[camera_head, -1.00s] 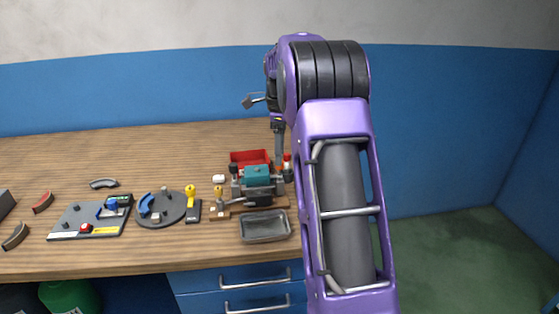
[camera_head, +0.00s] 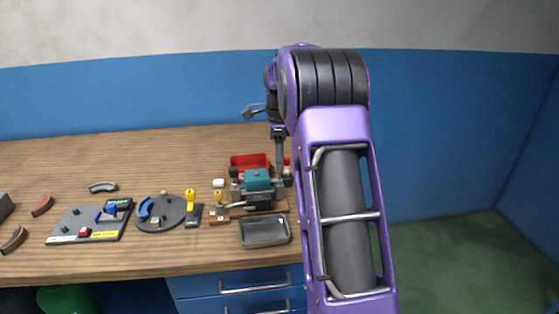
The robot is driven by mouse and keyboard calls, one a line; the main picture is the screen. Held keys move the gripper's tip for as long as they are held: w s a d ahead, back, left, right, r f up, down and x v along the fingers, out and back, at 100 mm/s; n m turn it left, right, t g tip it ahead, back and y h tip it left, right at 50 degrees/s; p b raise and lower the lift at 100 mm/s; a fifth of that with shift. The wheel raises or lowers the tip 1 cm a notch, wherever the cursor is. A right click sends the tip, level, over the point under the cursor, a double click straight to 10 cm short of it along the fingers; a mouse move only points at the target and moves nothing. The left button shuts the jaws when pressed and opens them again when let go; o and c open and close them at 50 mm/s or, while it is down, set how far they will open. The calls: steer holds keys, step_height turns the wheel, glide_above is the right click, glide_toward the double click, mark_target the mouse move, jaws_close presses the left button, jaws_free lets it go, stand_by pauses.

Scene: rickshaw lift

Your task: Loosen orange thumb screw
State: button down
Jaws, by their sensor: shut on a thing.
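The teal-topped clamp or vise device (camera_head: 257,180) stands on a wooden base at the right part of the bench. My gripper (camera_head: 281,170) points down at its right rear side, below my purple arm. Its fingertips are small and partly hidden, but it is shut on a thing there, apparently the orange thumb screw. The screw itself is not clearly visible now, covered by the gripper and the device.
A red bin (camera_head: 249,161) stands behind the device and a grey metal tray (camera_head: 264,232) in front. To the left are a yellow-handled tool (camera_head: 191,197), a round dark plate (camera_head: 166,224) and a grey panel (camera_head: 75,225). The bench's back left is clear.

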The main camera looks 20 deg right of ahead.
steer(key=shift+r+n+p, duration=0.15)
steer(key=shift+n+p, duration=0.25)
steer(key=shift+p, duration=0.1)
steer(key=n+p, duration=0.2)
steer(key=shift+r+n, duration=0.1)
steer(key=shift+n, duration=0.3)
steer(key=n+p, duration=0.3)
steer(key=n, duration=0.2)
steer(key=shift+p, duration=0.4)
steer(key=n+p, duration=0.1)
steer(key=n, duration=0.4)
steer(key=shift+p, duration=0.35)
steer(key=n, duration=0.4)
steer(key=shift+f+p, duration=0.2)
steer(key=shift+p, duration=0.15)
steer(key=shift+n, duration=0.3)
steer(key=c, duration=0.6)
jaws_free()
